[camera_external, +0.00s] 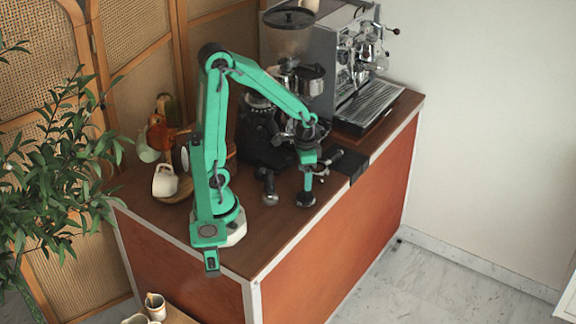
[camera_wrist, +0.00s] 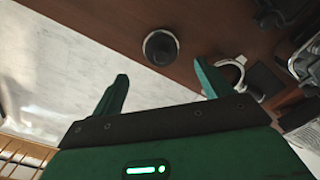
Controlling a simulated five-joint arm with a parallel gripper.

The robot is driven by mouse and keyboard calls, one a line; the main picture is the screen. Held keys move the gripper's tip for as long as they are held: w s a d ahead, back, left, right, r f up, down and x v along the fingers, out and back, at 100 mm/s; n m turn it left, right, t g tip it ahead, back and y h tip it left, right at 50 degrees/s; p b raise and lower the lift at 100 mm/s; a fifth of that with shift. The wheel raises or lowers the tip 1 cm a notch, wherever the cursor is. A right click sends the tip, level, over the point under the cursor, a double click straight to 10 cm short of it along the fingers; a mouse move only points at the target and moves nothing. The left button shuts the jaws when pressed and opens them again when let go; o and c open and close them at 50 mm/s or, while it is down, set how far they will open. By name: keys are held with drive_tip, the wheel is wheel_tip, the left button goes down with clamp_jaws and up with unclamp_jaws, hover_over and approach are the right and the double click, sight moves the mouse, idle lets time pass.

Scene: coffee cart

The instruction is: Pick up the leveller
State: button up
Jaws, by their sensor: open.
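A round black piece with a silver rim, which looks like the leveller (camera_wrist: 160,46), stands on the brown cart top near its edge. In the external view the leveller (camera_external: 305,199) sits at the front edge, just below my gripper (camera_external: 309,178). In the wrist view my gripper (camera_wrist: 164,88) is open and empty. Its two green fingers are apart, and the leveller shows beyond the gap between the tips, not touching either finger.
A dark tamper-like tool (camera_external: 268,188) stands left of the leveller. A metal ring (camera_wrist: 232,72) lies near my right finger. A black mat (camera_external: 350,164), grinder (camera_external: 262,135) and espresso machine (camera_external: 345,65) are behind. A white cup (camera_external: 165,181) stands left.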

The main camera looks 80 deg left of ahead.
sight(305, 196)
drive_tip(key=shift+f, duration=0.15)
drive_tip(key=shift+f, duration=1.15)
drive_tip(key=shift+f, duration=0.15)
drive_tip(key=shift+f, duration=2.45)
drive_tip(key=shift+w, duration=0.1)
drive_tip(key=shift+c, duration=0.5)
drive_tip(key=c, duration=1.1)
